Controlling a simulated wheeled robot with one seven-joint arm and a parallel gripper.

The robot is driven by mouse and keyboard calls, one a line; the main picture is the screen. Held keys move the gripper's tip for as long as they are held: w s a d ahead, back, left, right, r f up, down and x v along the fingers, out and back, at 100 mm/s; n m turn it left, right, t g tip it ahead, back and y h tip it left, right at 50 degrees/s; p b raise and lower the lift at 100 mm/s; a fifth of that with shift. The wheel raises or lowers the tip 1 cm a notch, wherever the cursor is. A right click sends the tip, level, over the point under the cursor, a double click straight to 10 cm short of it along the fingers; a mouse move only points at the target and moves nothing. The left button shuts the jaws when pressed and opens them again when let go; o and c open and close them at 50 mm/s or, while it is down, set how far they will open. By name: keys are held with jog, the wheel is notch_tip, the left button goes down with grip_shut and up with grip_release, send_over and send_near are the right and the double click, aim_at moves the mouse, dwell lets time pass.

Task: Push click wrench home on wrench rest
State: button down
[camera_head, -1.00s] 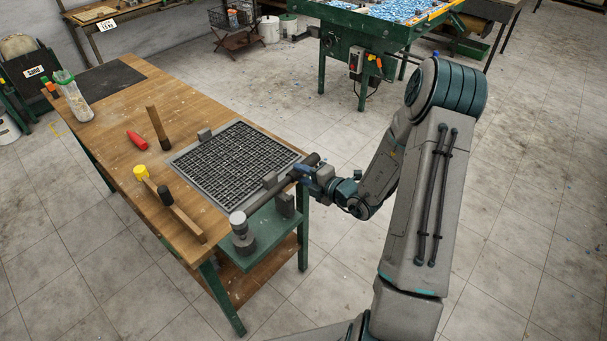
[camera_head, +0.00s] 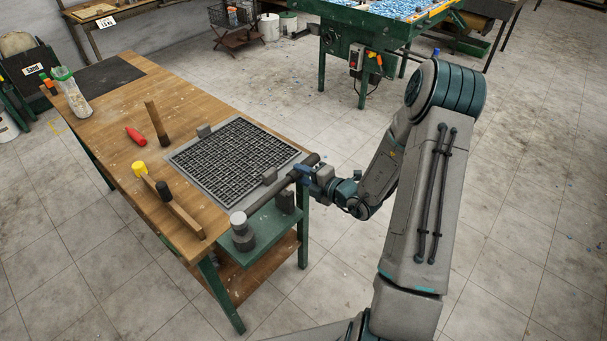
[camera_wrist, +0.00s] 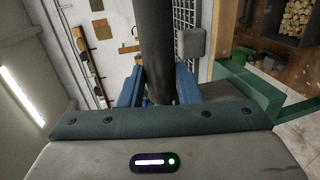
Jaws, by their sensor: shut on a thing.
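The click wrench (camera_head: 270,196) is a long bar with a dark handle and a grey round head at its lower left end, lying along the front edge of the bench. My gripper (camera_head: 303,173) is shut on its dark handle near the right end. In the wrist view the handle (camera_wrist: 155,40) runs between the blue fingers. The wrench rest appears to be the grey supports on the green shelf: a round stepped post (camera_head: 243,239) under the head and a block (camera_head: 285,201) below the bar. I cannot tell whether the wrench is fully seated.
A grey tray with a black grid (camera_head: 183,167) lies beside the wrench on the wooden bench (camera_head: 112,133). The floor at right is open.

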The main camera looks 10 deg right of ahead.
jog(key=shift+f+b, duration=0.7)
jog(key=shift+f, duration=0.35)
jog(key=c, duration=1)
grip_release()
jog(key=b+v, duration=0.2)
jog(key=v, duration=1.1)
jog(key=shift+s+d, duration=0.25)
jog(key=shift+s, duration=0.05)
jog(key=shift+a+r, duration=0.1)
jog(key=shift+r, duration=0.05)
